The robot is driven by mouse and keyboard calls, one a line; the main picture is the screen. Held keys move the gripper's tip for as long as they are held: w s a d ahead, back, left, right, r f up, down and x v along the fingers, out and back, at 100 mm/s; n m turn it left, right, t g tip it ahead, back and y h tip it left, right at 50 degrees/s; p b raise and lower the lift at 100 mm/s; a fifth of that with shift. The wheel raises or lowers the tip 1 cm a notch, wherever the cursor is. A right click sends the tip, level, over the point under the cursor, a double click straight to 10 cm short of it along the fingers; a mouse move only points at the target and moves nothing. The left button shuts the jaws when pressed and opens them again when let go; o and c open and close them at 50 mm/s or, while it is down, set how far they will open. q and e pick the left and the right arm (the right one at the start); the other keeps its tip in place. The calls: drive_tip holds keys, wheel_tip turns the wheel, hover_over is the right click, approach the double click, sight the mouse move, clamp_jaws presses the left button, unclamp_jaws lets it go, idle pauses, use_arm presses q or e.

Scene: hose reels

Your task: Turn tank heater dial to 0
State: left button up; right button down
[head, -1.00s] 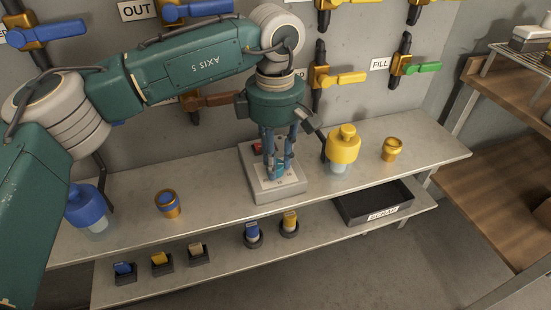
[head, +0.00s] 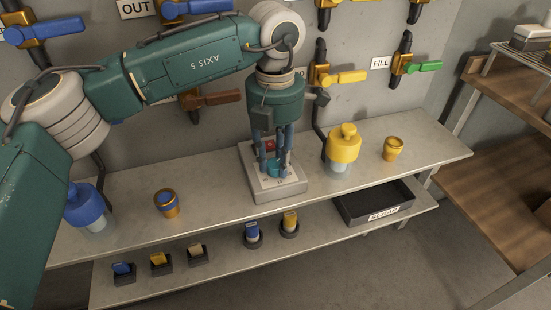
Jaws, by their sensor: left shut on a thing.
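The tank heater is a pale grey box (head: 291,188) on the steel shelf, with a light top panel and a red part near its back. Its teal dial (head: 273,170) sits on the top panel, partly hidden by my fingers. My left gripper (head: 273,171) points down from above and is shut on the dial. The dial's pointer and the scale marks are too small and too covered to read. My right gripper is not in view.
A yellow-capped bottle (head: 344,145) and a yellow cup (head: 393,149) stand right of the heater. A blue-capped bottle (head: 84,206) and a gold-and-blue cup (head: 167,204) stand left. Valves with coloured handles line the wall. A scrap tray (head: 360,214) lies on the lower shelf.

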use_arm(q)
drive_tip(key=n, duration=0.3)
drive_tip(key=shift+w+a, duration=0.1)
drive_tip(key=n, duration=0.3)
drive_tip(key=shift+n+b, duration=0.3)
drive_tip(key=shift+b, duration=0.05)
drive_tip(key=shift+n, duration=1.9)
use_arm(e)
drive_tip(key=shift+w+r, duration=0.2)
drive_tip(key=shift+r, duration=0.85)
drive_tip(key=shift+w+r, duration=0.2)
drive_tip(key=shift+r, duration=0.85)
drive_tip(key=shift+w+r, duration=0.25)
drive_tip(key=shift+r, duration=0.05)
use_arm(q)
drive_tip(key=o, duration=1.2)
drive_tip(key=shift+c, duration=0.2)
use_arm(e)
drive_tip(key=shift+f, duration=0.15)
